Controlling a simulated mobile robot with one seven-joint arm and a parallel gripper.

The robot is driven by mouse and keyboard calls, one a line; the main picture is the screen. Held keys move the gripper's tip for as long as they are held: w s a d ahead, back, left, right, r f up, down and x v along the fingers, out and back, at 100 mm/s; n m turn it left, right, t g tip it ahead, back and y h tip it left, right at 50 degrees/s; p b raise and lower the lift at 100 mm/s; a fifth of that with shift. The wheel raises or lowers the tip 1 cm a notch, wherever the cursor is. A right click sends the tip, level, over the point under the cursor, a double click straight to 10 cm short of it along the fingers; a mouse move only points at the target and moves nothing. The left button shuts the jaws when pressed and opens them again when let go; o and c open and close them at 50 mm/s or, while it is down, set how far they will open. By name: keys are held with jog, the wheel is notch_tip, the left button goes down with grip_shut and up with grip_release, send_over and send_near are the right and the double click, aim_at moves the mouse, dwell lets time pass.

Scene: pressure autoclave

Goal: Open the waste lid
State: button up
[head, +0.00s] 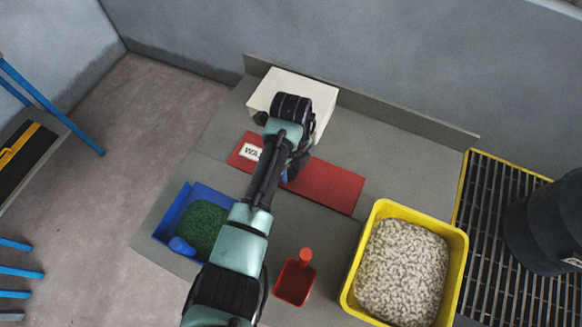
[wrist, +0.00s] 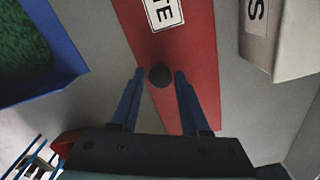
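The waste lid is a red rectangular panel (head: 330,186), shut flat in the grey worktop, with a white label reading "WA…" (head: 251,151). In the wrist view the red lid (wrist: 195,50) carries a label ending in "TE" and a round black knob (wrist: 160,76). My gripper (wrist: 159,78) is open over the lid, its two blue fingers on either side of the knob. Small gaps show between the knob and both fingertips; how far down the tips reach is unclear. In the head view my arm hides the knob and part of the lid.
A cream box (head: 318,95) stands behind the lid. A blue bin (head: 165,220) of green granules is at left, a red scoop (head: 295,282) in front, and a yellow tub (head: 457,275) of pale pellets at right. A dark barrel (head: 545,225) stands on grating.

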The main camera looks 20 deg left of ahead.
grip_shut()
dwell(1.1)
